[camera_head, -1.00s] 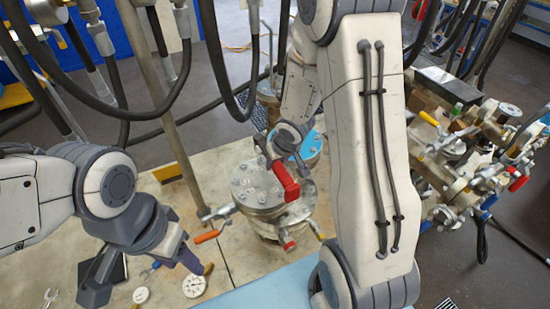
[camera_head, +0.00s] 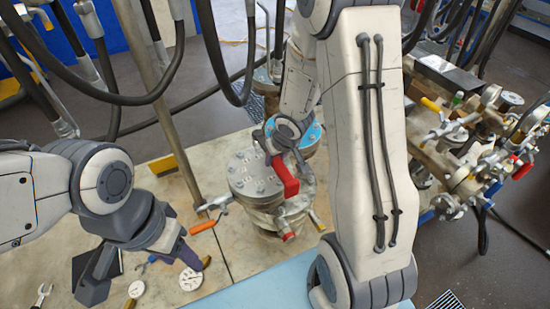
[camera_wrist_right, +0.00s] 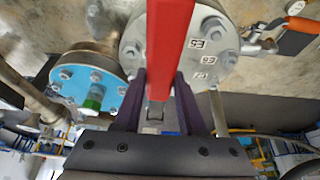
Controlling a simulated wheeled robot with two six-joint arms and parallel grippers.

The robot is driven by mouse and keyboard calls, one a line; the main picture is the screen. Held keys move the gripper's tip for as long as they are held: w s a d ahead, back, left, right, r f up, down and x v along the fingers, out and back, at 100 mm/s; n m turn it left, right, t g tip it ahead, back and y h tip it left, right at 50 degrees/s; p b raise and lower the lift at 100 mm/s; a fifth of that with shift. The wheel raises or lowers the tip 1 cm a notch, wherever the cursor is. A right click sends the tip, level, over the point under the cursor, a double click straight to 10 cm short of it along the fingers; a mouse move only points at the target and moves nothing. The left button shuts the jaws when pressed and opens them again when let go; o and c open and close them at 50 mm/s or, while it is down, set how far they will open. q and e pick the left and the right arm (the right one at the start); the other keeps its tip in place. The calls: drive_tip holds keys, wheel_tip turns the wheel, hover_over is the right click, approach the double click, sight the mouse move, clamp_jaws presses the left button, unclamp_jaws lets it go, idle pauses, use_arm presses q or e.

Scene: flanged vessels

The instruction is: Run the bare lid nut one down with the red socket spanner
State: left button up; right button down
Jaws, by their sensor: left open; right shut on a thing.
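The red socket spanner (camera_head: 285,177) is in my right gripper, over the right side of the grey bolted lid (camera_head: 252,181) in the head view. In the right wrist view, the red spanner (camera_wrist_right: 168,50) runs up between the purple fingers of my right gripper (camera_wrist_right: 160,105), which is shut on it. The grey lid (camera_wrist_right: 205,28) with nuts and white labels lies behind it. The spanner's socket end and the bare nut cannot be made out. My left gripper (camera_head: 143,270) is open and empty, low on the left over the bench.
A vessel with a blue lid (camera_head: 309,139) stands behind the grey one, partly hidden by my right arm. An orange-handled valve (camera_head: 204,226) sticks out at left. Round gauges (camera_head: 190,279) lie on the bench. Hoses hang at upper left; a pipe rack (camera_head: 465,150) stands right.

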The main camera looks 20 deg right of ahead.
drive_tip(key=shift+w+f+b, duration=0.1)
drive_tip(key=shift+f+b, duration=0.8)
drive_tip(key=shift+f, duration=0.15)
drive_tip(key=shift+a, duration=0.1)
